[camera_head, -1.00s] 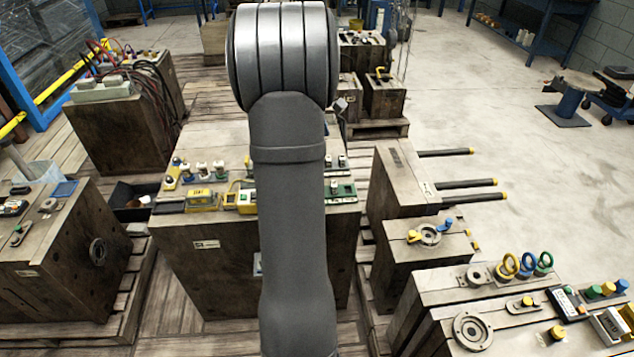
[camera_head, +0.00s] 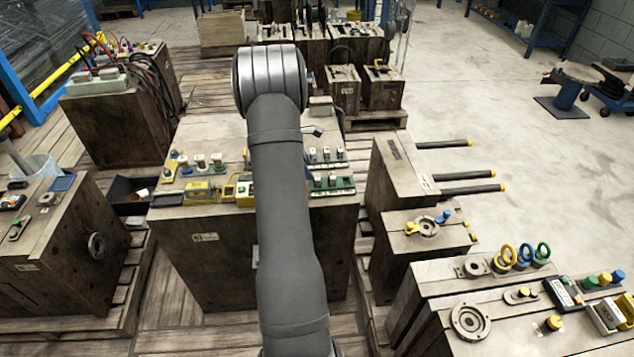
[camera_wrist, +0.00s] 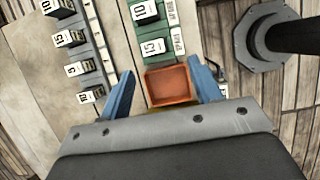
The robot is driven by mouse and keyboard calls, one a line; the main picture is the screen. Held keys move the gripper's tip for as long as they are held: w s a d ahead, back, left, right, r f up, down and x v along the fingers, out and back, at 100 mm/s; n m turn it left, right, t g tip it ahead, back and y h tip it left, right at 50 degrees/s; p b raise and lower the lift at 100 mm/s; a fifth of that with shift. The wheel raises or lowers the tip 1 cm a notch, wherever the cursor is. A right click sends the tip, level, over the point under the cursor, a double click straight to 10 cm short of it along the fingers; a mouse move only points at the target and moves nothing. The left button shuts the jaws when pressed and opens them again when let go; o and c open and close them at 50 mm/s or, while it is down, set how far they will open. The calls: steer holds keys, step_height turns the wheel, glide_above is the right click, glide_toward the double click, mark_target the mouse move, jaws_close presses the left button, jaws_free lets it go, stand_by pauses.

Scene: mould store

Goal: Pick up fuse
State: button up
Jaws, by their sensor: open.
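Several small black-and-white fuse blocks marked with numbers stand on strips on the middle wooden block. In the wrist view, one marked 15 (camera_wrist: 152,47) and one marked 10 (camera_wrist: 144,12) sit on a green strip (camera_wrist: 128,40). More fuses (camera_wrist: 77,68) stand on a pale strip to the left. In the head view, fuses show right of my arm (camera_head: 332,180). My gripper (camera_wrist: 160,70) is open, its blue fingers apart near the strip's end. An orange-red square piece (camera_wrist: 170,86) shows between the fingers; I cannot tell what it is. My arm hides the gripper in the head view.
The middle wooden block (camera_head: 195,250) also carries yellow devices (camera_head: 198,192) and small knobs. Another block with dark rods (camera_head: 470,175) stands to the right. A front-right bench (camera_head: 440,290) holds rings, buttons and meters. Open concrete floor lies at the back right.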

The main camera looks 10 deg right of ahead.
mark_target(317, 182)
steer(key=shift+w+d+x, duration=0.1)
steer(key=shift+w+x, duration=0.1)
steer(key=shift+x, duration=1.5)
steer(key=shift+w+d+x, duration=0.1)
steer(key=shift+w+x, duration=0.1)
steer(key=shift+x, duration=1.55)
steer(key=shift+r, duration=0.15)
steer(key=c, duration=1.1)
steer(key=shift+o, duration=0.2)
